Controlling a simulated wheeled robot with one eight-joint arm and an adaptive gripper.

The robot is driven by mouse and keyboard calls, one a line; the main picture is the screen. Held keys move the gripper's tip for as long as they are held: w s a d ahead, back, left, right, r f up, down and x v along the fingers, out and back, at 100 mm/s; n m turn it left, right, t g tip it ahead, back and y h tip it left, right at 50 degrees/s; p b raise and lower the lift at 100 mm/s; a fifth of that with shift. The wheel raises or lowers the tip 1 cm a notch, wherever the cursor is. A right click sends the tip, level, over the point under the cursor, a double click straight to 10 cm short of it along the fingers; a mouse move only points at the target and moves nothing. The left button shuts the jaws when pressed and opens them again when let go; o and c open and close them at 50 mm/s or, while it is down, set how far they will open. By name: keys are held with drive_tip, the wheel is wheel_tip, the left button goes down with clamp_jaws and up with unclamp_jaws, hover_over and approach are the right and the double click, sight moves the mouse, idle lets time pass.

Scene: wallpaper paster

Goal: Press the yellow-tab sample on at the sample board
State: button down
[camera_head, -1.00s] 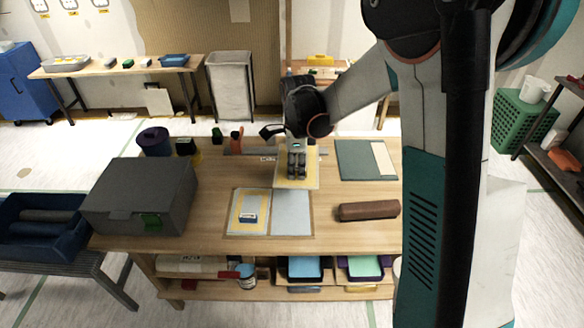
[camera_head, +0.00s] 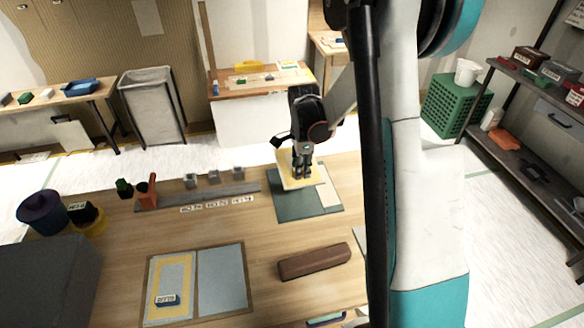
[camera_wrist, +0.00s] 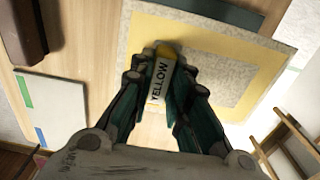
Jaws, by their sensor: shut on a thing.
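My gripper (camera_head: 302,174) is shut on the yellow-tab sample (camera_head: 287,182), a sheet with a yellow border. The wrist view shows the sample (camera_wrist: 235,92) with a grey speckled middle, and a tab reading "YELLOW" (camera_wrist: 158,82) between my fingers. In the head view it is over the dark green mat (camera_head: 290,208); I cannot tell how high. A brown-edged board (camera_head: 247,268) lies at the front left, with a yellow-bordered sheet (camera_head: 170,275) bearing a blue label block and a plain grey panel (camera_head: 221,280). No label shows which thing is the sample board.
A brown bar (camera_head: 314,261) lies at the front middle of the table. A metal strip (camera_head: 215,196) with small clips and labels runs along the back. A pale panel with green and blue strips (camera_wrist: 50,108) shows in the wrist view. A dark box (camera_head: 45,285) is at front left.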

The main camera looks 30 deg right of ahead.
drive_tip(key=shift+d, duration=0.2)
idle(0.3)
drive_tip(key=b, duration=0.7)
hover_over(301, 200)
wheel_tip(301, 200, down, 9)
drive_tip(key=shift+f+b, duration=1.35)
drive_tip(key=shift+f, duration=0.2)
idle(1.7)
drive_tip(key=c, duration=1.4)
unclamp_jaws()
drive_tip(key=shift+c, duration=0.2)
drive_tip(key=shift+r, duration=0.1)
